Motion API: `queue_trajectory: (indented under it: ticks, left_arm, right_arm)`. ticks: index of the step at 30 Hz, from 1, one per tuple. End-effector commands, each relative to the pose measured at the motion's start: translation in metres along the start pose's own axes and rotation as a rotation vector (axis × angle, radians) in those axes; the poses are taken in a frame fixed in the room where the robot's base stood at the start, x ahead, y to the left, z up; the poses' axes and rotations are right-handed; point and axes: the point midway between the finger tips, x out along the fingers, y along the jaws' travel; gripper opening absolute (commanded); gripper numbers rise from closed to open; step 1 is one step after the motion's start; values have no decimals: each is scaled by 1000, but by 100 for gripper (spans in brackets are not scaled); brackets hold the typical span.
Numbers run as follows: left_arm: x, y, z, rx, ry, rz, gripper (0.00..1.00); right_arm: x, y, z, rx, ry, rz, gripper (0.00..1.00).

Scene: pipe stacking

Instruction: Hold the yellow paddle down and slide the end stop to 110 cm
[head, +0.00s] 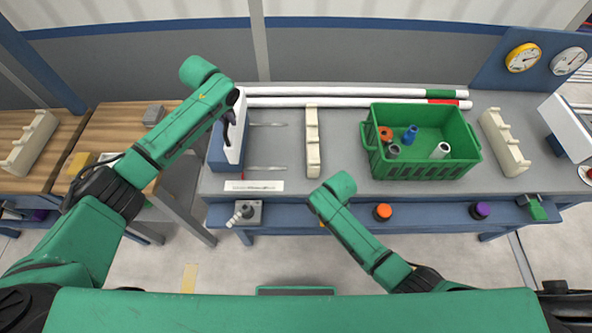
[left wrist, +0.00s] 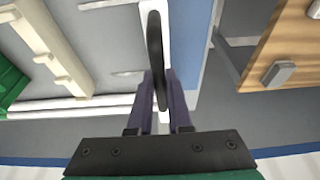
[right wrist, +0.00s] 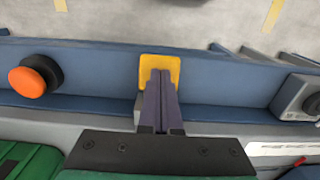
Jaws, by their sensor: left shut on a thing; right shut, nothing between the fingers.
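The yellow paddle (right wrist: 158,62) shows in the right wrist view on the blue front rail. My right gripper (right wrist: 161,76) is shut and empty, its tips over the paddle; whether they press on it I cannot tell. In the head view my right arm hides paddle and gripper. My left gripper (left wrist: 162,82) is shut on a black handle (left wrist: 154,45) on the white plate of a blue-and-white unit (head: 217,148) at the bench's left end. I cannot tell for sure which part is the end stop, and no 110 cm mark is readable.
A green crate (head: 475,160) with fittings stands on the bench between cream racks (head: 313,145) (head: 505,145). White pipes (head: 350,92) lie at the back. Orange (head: 382,211) and purple (head: 480,210) knobs and a grey switch box (head: 245,212) sit along the front.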

Motion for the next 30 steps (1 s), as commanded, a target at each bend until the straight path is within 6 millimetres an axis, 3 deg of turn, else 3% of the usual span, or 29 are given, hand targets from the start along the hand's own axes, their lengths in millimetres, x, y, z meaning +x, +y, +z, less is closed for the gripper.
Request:
queue_trajectory:
  ticks: [7, 16, 24, 25, 27, 28, 30]
  left_arm:
    - [0, -9, 0, -2, 1, -2, 0]
    - [1, -7, 0, -1, 1, 0, 0]
    - [1, -6, 0, 0, 1, 2, 0]
    - [1, -6, 0, 0, 1, 2, 29]
    - [0, -6, 0, 0, 1, 1, 56]
    - [0, -6, 0, 0, 1, 1, 65]
    - [0, -7, 0, 0, 0, 1, 65]
  right_arm:
    - [2, 1, 4, 1, -11, 2, 0]
    - [-33, 0, 2, 0, -3, 0, 0]
    - [-39, 0, 1, 0, -2, 1, 0]
    - [-39, 0, 1, 0, -2, 1, 0]
    - [-40, 0, 1, 0, -2, 1, 0]
    - [-40, 0, 0, 0, -2, 1, 0]
    - [-40, 0, 0, 0, -1, 1, 0]
